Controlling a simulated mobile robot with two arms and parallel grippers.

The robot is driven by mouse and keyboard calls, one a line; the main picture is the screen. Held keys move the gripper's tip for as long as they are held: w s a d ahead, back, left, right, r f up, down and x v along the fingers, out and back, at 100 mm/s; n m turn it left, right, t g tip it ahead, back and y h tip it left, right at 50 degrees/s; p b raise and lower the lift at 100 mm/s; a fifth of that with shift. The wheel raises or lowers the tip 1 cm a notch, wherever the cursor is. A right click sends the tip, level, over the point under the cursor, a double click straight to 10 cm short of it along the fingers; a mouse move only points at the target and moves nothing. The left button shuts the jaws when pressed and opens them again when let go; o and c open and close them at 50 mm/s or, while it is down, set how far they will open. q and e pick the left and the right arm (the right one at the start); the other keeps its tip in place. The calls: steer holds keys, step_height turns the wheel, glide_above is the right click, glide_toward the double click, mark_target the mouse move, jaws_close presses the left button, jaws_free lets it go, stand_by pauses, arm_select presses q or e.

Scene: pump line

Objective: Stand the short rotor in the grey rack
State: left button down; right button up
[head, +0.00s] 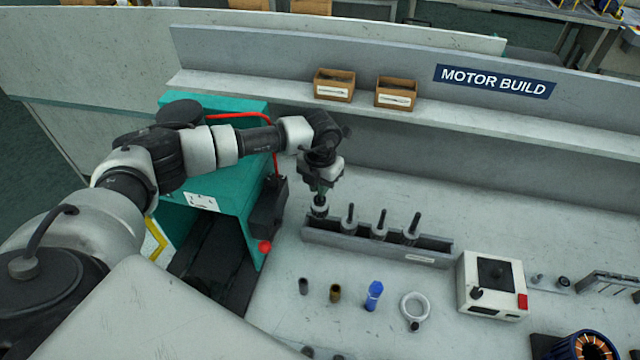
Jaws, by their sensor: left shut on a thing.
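The grey rack (432,259) is a long narrow trough on the bench. Three rotors with upright dark shafts stand in it: one left of centre (348,220), one in the middle (379,227) and one further right (411,231). My left gripper (320,192) points down over the rack's left end and is shut on the short rotor (319,209). The held rotor is upright at the left end, its lower part hidden by the front wall. Its upper shaft is hidden by the fingers, and I cannot tell whether it touches the rack floor. My right gripper is not in view.
In front of the rack lie a dark sleeve (303,286), a brass sleeve (335,293), a blue part (374,295) and a ring (414,309). A white control box (490,285) stands right of it. A teal machine (220,180) stands left. Two cardboard boxes sit on the shelf behind.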

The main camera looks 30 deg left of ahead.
mark_target(320, 200)
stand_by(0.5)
arm_select(q)
steer(key=shift+f+b, duration=0.65)
stand_by(0.8)
steer(key=shift+f+b, duration=1.5)
steer(key=shift+f, duration=0.3)
steer(key=shift+s+d+f, duration=0.1)
steer(key=shift+s+f, duration=0.05)
steer(key=shift+f, duration=0.1)
